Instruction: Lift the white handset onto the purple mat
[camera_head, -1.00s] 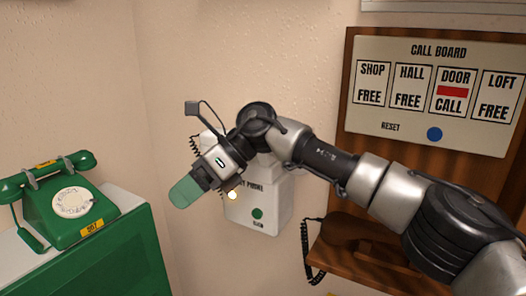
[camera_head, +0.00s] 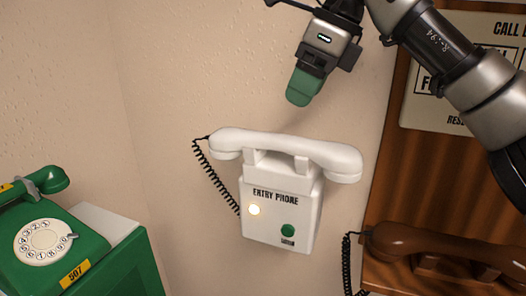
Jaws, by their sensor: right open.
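The white handset (camera_head: 287,147) lies across the cradle of the white entry phone (camera_head: 281,218) on the wall. A black coiled cord runs from its left end down to the phone's side. My right gripper (camera_head: 300,90) is above the handset, apart from it, with green fingertips pointing down. It is open and holds nothing that I can see. My left gripper is not in view. No purple mat is in view.
A green dial phone (camera_head: 58,240) stands on a green cabinet (camera_head: 124,262) at the lower left. A brown handset (camera_head: 440,248) rests on a wooden shelf at the right, below the call board (camera_head: 470,75). The wall left of the entry phone is clear.

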